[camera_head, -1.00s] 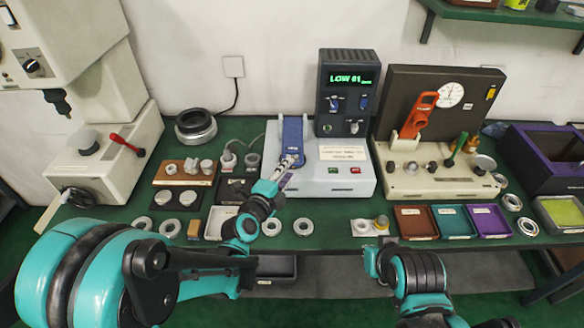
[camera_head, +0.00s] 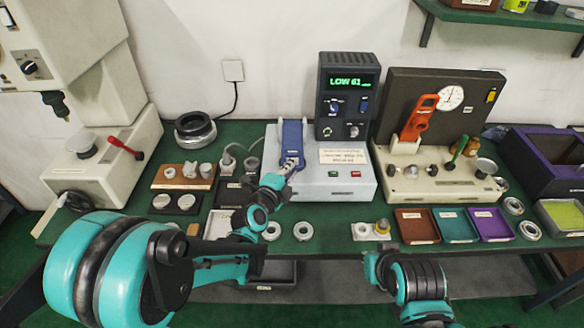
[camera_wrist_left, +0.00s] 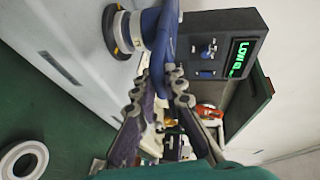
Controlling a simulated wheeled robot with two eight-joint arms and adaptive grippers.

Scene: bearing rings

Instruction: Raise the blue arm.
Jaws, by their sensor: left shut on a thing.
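The blue arm (camera_head: 292,138) lies along the top of the pale blue machine (camera_head: 340,172), its lower end toward me. My left gripper (camera_head: 288,167) is at that lower end. In the left wrist view the blue arm (camera_wrist_left: 164,32) runs down between the two gripper fingers (camera_wrist_left: 165,76), which are closed on it. A round metal and blue part (camera_wrist_left: 125,32) sits beside the arm there. The dark display unit (camera_head: 348,95) behind the machine reads LOW 61.
A cream tester with an orange lever (camera_head: 420,115) stands to the right. Brown, teal and purple trays (camera_head: 457,226) lie in front of it. Several loose rings (camera_head: 303,231) lie along the front edge. A cream press (camera_head: 105,150) stands at left.

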